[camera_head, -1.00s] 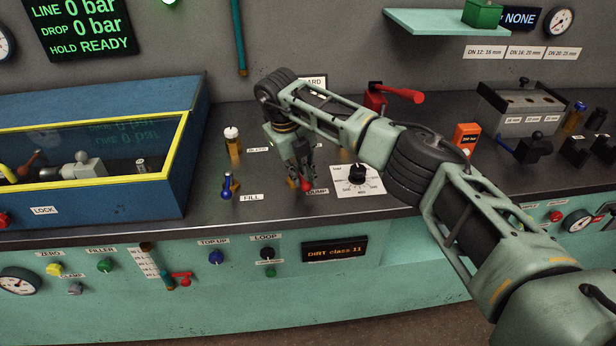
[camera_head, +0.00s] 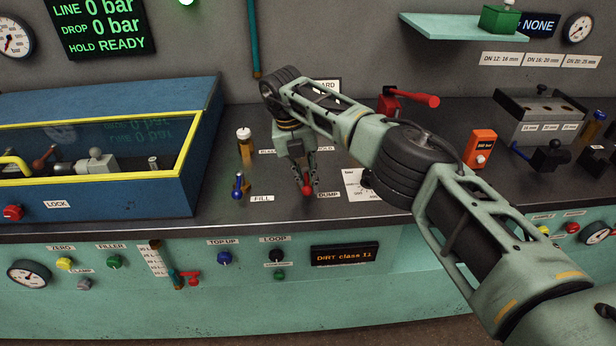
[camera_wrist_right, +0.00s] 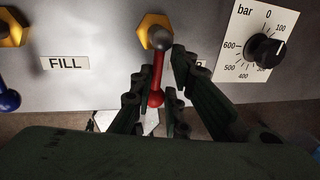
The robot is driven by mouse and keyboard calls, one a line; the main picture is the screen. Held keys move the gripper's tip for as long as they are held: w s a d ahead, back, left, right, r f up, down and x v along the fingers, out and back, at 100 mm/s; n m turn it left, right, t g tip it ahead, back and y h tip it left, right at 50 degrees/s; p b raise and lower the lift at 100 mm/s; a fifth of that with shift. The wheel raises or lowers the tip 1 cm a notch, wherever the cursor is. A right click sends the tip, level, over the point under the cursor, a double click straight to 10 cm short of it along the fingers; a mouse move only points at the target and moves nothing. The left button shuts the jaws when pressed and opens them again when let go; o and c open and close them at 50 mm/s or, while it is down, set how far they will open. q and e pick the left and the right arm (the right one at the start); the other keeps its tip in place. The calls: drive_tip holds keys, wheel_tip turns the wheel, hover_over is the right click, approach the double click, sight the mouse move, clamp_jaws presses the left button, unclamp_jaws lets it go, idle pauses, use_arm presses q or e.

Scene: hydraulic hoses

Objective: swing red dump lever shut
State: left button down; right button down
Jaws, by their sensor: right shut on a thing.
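The red dump lever (camera_wrist_right: 157,78) shows in the wrist view, with a grey rounded pivot on a yellow hex base (camera_wrist_right: 146,22). Its handle points down the picture, toward the bench's front edge. My right gripper (camera_wrist_right: 154,101) has its dark fingers on both sides of the red handle and is shut on it. In the head view the right gripper (camera_head: 305,188) reaches down to the bench, with the red lever tip (camera_head: 307,190) between its fingertips. The DUMP label (camera_head: 330,195) lies just right of it. My left gripper is not in view.
The blue FILL lever (camera_head: 238,186) stands left of the gripper, with its label (camera_wrist_right: 65,63) between. A pressure dial (camera_wrist_right: 264,48) is close on the right. A blue case (camera_head: 120,205) fills the bench's left. A red lever (camera_head: 412,99) stands behind my arm.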

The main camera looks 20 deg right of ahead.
drive_tip(key=shift+a, duration=0.35)
drive_tip(key=c, duration=2.1)
unclamp_jaws()
drive_tip(key=o, duration=0.5)
drive_tip(key=shift+w+a, duration=0.15)
drive_tip(key=shift+a, duration=0.05)
drive_tip(key=shift+d, duration=0.1)
drive_tip(key=shift+d, duration=0.1)
drive_tip(key=shift+r, duration=0.2)
drive_tip(key=r, duration=0.3)
drive_tip(key=a+r, duration=0.1)
drive_tip(key=r, duration=0.3)
drive_tip(key=a+r, duration=0.1)
drive_tip(key=r, duration=0.3)
drive_tip(key=shift+w+a+r, duration=0.15)
drive_tip(key=shift+a+r, duration=0.05)
drive_tip(key=shift+a, duration=0.05)
